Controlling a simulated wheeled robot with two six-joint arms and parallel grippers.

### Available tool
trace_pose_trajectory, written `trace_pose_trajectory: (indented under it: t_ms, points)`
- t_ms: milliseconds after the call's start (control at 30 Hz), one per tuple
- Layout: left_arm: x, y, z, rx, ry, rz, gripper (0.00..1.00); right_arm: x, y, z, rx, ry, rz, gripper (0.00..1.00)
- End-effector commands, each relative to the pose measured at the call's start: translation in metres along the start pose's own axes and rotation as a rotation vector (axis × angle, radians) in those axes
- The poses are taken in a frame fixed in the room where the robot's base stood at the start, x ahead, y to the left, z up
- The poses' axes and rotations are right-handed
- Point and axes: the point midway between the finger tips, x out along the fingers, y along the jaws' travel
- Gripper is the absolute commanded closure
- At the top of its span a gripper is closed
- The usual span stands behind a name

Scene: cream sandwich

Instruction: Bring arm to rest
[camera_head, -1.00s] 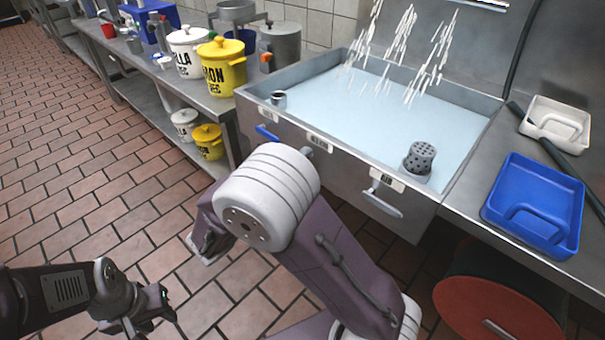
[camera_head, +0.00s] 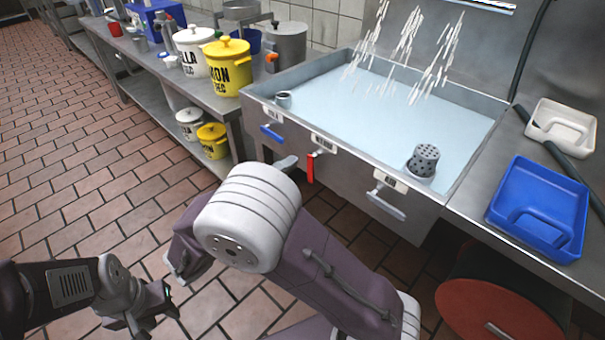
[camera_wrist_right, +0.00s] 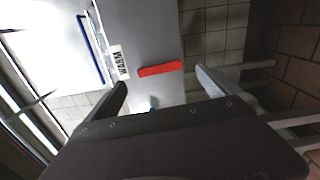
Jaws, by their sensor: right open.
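My right gripper (camera_head: 286,163) is mostly hidden behind its own pale wrist in the head view; one fingertip shows left of the red handle (camera_head: 310,168). In the right wrist view, my right gripper (camera_wrist_right: 161,77) is open and empty. The red handle (camera_wrist_right: 160,69) lies beyond the fingertips, apart from them, beside a label reading WARM (camera_wrist_right: 119,62). In the head view the red handle points downward on the sink front. My left gripper (camera_head: 155,310) hangs over the floor at lower left, with nothing seen in it; its jaw opening is unclear.
The steel sink (camera_head: 340,140) holds water, with streams falling in. Its front also has a blue handle (camera_head: 271,132) and a grey handle (camera_head: 386,207). Yellow pot (camera_head: 229,68) and white pot (camera_head: 193,50) stand on the left counter. A blue tray (camera_head: 540,210) lies right. Floor at left is clear.

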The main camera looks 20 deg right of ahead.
Motion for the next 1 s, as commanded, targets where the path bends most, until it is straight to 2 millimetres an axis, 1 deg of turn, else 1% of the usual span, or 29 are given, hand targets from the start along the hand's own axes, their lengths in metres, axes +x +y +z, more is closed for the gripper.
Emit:
trace_pose_trajectory:
  t_ms: [33,100,233,700,767,833,867,900,933,967,1000]
  points:
    - [-0.003,0.0,0.0,0.0,0.0,0.0,0.64,-0.011,0.001,-0.001,-0.001,0.004,0.0,0.0]
    - [-0.005,0.0,-0.001,0.0,0.0,0.0,0.64,-0.022,0.001,0.0,-0.001,0.003,0.0,0.0]
    - [-0.006,0.0,-0.001,0.0,0.0,0.0,0.64,-0.034,0.0,0.0,-0.001,0.0,0.0,0.0]
    - [-0.005,0.0,-0.001,0.0,0.0,0.0,0.64,-0.035,0.0,0.0,-0.001,-0.001,0.0,0.0]
    - [-0.005,0.0,-0.001,0.0,0.0,0.0,0.64,-0.032,-0.003,0.003,-0.012,-0.012,-0.017,0.0]
    - [-0.005,0.0,-0.001,0.0,0.0,0.0,0.64,-0.017,-0.016,0.014,-0.061,-0.063,-0.1,0.0]
    - [-0.005,0.0,-0.001,0.0,0.0,0.0,0.64,-0.007,-0.027,0.023,-0.095,-0.1,-0.164,0.0]
    - [-0.005,0.0,-0.001,0.0,0.0,0.0,0.64,0.006,-0.045,0.04,-0.147,-0.156,-0.28,0.0]
    - [-0.005,0.0,-0.001,0.0,0.0,0.0,0.64,0.013,-0.061,0.055,-0.181,-0.2,-0.387,0.0]
    - [-0.005,0.0,-0.001,0.0,0.0,0.0,0.64,0.018,-0.078,0.07,-0.209,-0.242,-0.504,0.0]
    - [-0.005,0.0,-0.001,0.0,0.0,0.0,0.64,0.019,-0.101,0.091,-0.227,-0.289,-0.672,0.0]
